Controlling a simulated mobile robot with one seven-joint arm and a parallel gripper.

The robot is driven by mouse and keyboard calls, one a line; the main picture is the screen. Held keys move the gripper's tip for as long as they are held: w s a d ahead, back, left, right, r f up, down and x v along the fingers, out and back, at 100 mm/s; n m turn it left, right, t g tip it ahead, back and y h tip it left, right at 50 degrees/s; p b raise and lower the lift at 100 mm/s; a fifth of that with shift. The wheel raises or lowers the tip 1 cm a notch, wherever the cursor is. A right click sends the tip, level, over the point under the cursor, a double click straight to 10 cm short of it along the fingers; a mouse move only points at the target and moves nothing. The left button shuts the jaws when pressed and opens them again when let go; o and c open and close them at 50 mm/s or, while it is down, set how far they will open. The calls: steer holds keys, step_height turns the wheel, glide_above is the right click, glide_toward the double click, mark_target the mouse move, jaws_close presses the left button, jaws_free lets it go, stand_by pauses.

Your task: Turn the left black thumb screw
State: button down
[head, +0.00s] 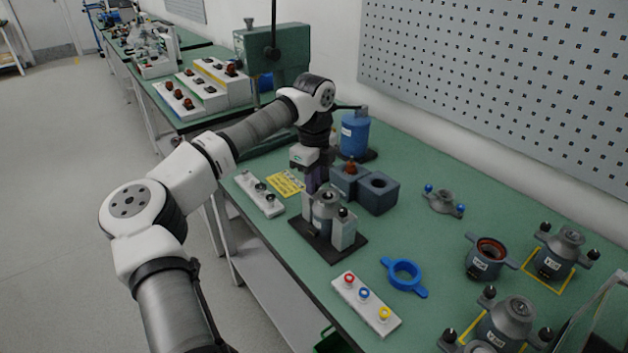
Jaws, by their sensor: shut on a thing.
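A test fixture stands on a black base plate (308,243) near the table's front edge. It holds a grey metal stator part (325,208) between light grey posts. The right black thumb screw (343,212) shows on top of the right post (343,232). My gripper (311,188) points down over the left post, with its dark fingers shut at that post's top. The left black thumb screw is hidden between the fingers, so its turn angle cannot be seen.
Dark blue-grey blocks (378,192) stand close behind the fixture, with a blue bottle-like device (355,133) beyond. A white strip with black knobs (260,193) lies to the left. A white button box (366,304) and blue ring (404,275) lie to the right.

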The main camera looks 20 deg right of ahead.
steer(key=m, duration=0.6)
steer(key=shift+m+b, duration=0.3)
steer(key=shift+b, duration=0.05)
steer(key=m, duration=0.3)
steer(key=shift+m, duration=0.4)
steer(key=m, duration=0.3)
steer(key=shift+m, duration=0.3)
steer(key=m, duration=0.3)
steer(key=shift+m+p, duration=0.3)
steer(key=shift+p, duration=0.05)
steer(key=m, duration=0.3)
steer(key=shift+m, duration=0.3)
steer(key=m+p, duration=0.1)
steer(key=m, duration=0.6)
steer(key=c, duration=1.3)
jaws_free()
